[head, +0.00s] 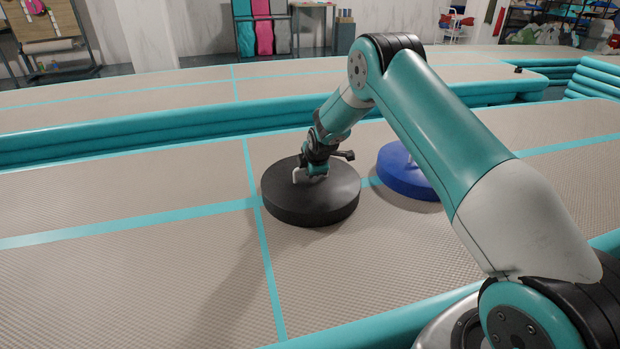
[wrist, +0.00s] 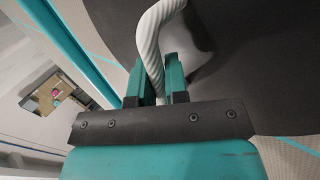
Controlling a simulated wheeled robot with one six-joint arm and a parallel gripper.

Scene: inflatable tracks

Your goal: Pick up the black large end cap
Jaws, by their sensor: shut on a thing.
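The black large end cap (head: 310,205) is a thick round disc in the middle of the head view. It looks level, and I cannot tell whether it touches the mat or hangs just above it. A white rope handle (wrist: 152,40) rises from its top. My gripper (head: 316,172) is over the cap, with its fingers (wrist: 160,82) shut on the rope handle in the wrist view. The black surface of the cap (wrist: 255,60) fills much of that view.
A blue round cap (head: 408,178) lies just right of the black one, partly behind my arm. Inflatable teal tubes (head: 150,128) border the beige mat (head: 120,285) behind and in front. The mat to the left is clear.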

